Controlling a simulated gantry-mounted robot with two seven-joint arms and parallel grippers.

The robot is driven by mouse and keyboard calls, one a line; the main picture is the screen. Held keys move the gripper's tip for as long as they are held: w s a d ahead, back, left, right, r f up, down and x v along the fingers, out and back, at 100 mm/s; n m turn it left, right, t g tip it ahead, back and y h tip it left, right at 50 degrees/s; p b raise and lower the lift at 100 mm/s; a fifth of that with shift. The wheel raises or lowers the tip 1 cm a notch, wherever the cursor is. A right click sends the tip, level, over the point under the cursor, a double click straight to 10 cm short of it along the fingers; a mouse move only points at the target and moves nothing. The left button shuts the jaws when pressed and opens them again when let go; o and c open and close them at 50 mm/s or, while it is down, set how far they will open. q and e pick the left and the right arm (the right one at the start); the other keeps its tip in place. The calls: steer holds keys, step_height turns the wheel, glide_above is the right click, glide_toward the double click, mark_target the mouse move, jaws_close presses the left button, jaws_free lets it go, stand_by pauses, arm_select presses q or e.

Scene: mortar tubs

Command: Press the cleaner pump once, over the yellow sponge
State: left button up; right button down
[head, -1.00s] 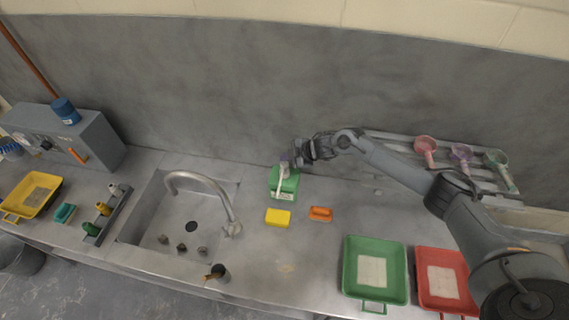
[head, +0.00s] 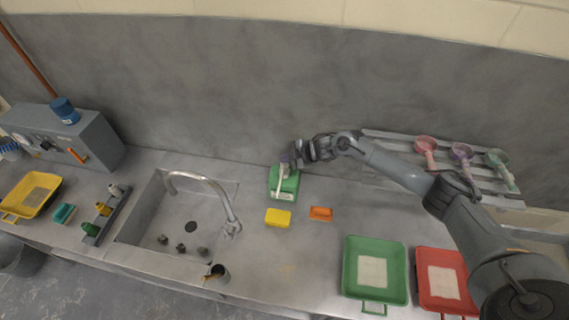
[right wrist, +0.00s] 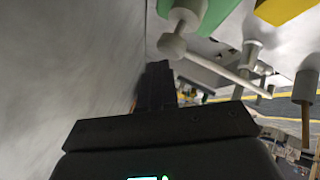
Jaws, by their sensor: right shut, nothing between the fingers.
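The cleaner pump is a green bottle (head: 284,187) with a white pump head and spout, standing near the back wall. In the right wrist view its white pump head (right wrist: 187,22) and long spout show close by. The yellow sponge (head: 278,217) lies on the counter just in front of the bottle; its corner shows in the right wrist view (right wrist: 285,9). My right gripper (head: 288,160) is shut and empty, at the top of the pump. In its wrist view the dark fingers (right wrist: 157,82) appear beside the pump head; contact cannot be told. My left gripper is not in view.
An orange sponge (head: 321,213) lies right of the yellow one. Green (head: 347,275) and red (head: 425,285) trays stand at the front right. The sink (head: 150,222) with its tap is at the left. A rack with scoops (head: 425,147) is behind my right arm.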

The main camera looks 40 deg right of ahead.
steer(key=shift+f, duration=0.25)
stand_by(0.3)
steer(key=shift+f+b, duration=0.4)
steer(key=shift+b, duration=0.05)
steer(key=shift+f, duration=0.4)
stand_by(0.4)
steer(key=shift+r, duration=0.15)
steer(key=shift+s+r+p, duration=0.15)
steer(key=shift+r+p, duration=0.85)
steer(key=shift+r, duration=0.2)
steer(key=shift+r, duration=0.1)
